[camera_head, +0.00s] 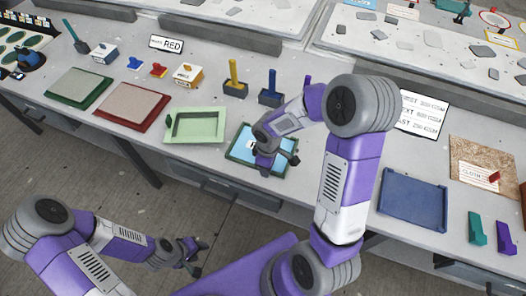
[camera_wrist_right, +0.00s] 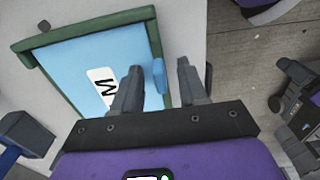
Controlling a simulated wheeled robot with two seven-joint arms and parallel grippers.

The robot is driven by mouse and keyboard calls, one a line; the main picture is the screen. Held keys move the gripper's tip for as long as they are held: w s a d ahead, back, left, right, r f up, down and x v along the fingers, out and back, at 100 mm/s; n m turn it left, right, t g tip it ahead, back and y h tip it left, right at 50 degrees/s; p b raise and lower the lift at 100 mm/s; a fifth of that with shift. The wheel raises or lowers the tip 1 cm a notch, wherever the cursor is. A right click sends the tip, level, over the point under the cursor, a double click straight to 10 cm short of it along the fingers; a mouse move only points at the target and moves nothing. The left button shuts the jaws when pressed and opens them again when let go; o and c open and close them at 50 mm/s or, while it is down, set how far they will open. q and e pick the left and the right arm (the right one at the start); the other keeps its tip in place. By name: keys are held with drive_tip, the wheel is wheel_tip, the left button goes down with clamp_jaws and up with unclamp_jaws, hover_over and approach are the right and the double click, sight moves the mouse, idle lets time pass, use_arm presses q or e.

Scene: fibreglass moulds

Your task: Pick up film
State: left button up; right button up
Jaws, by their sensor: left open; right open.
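The light blue film (camera_head: 247,139) lies in a green-framed mould (camera_head: 235,156) near the table's front edge. In the right wrist view the film (camera_wrist_right: 75,65) has a white label with a black letter. A small blue tab (camera_wrist_right: 159,76) sticks out at the edge of the green frame (camera_wrist_right: 155,42). My right gripper (camera_head: 273,157) is open over the mould's right side. In its wrist view the tab shows between the spread fingers (camera_wrist_right: 158,82); contact cannot be told. My left gripper (camera_head: 198,256) is open and empty in front of the table.
A pale green tray (camera_head: 170,125) and red (camera_head: 153,128) and dark green framed moulds stand to the left. A blue tray (camera_head: 412,202) and a cork board (camera_head: 484,160) lie to the right. Upright-handled tools (camera_head: 233,83) stand behind. Floor is clear before the table.

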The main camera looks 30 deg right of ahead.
drive_tip(key=shift+c, duration=0.4)
clamp_jaws()
